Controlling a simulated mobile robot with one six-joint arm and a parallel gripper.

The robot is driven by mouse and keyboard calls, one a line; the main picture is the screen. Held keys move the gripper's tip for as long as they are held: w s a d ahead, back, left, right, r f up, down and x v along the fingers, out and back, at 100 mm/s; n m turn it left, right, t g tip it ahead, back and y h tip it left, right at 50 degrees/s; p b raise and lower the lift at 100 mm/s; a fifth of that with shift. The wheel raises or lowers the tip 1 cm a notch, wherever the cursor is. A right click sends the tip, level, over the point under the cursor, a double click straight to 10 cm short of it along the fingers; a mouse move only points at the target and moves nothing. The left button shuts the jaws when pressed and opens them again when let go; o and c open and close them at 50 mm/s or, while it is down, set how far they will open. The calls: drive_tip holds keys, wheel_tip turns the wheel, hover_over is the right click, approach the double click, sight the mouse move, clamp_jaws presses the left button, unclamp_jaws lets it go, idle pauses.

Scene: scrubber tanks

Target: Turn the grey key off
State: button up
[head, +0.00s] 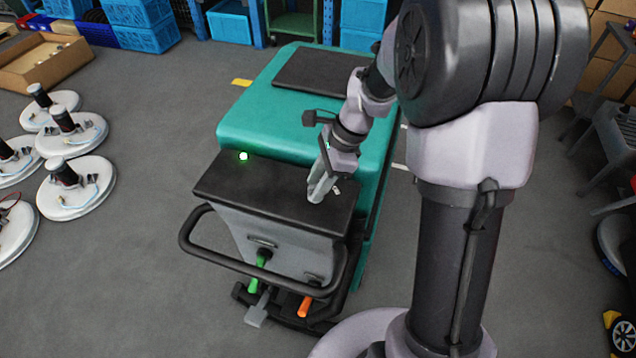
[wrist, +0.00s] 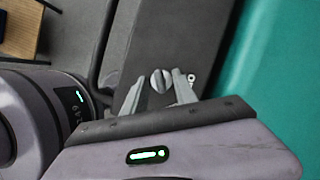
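The grey key (wrist: 160,82) shows in the wrist view as a small round grey piece on the dark top panel, with a line across its face. My gripper (wrist: 159,80) is open, with one finger on each side of the key and what looks like a small gap beside it. In the head view my gripper (head: 318,190) points down at the right part of the black panel (head: 255,190) of the teal scrubber tank (head: 265,125). The key is hidden there behind the fingers. I cannot tell whether a finger touches it.
A small white mark (wrist: 191,78) lies beside the right finger. A black rail (head: 200,252), green lever (head: 257,272) and orange lever (head: 306,305) are at the front. Round scrubber heads (head: 75,188) stand on the left floor.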

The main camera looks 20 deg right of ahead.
clamp_jaws()
drive_tip(key=shift+r+n+p, duration=0.1)
drive_tip(key=shift+n+p, duration=0.2)
drive_tip(key=shift+w+r+n+g+p, duration=0.1)
drive_tip(key=shift+n+g+p, duration=0.3)
drive_tip(key=shift+n+p, duration=0.5)
drive_tip(key=n+g+p, duration=0.1)
drive_tip(key=n+p, duration=0.2)
drive_tip(key=shift+w+n, duration=0.1)
drive_tip(key=shift+n, duration=0.2)
drive_tip(key=n+g+h+p, duration=0.1)
drive_tip(key=n+p, duration=0.1)
drive_tip(key=n, duration=0.1)
drive_tip(key=n+g+p, duration=0.1)
drive_tip(key=n, duration=0.2)
drive_tip(key=shift+w+a+h+p, duration=0.1)
drive_tip(key=shift+h+p, duration=0.25)
drive_tip(key=shift+h, duration=0.05)
unclamp_jaws()
drive_tip(key=shift+f, duration=0.2)
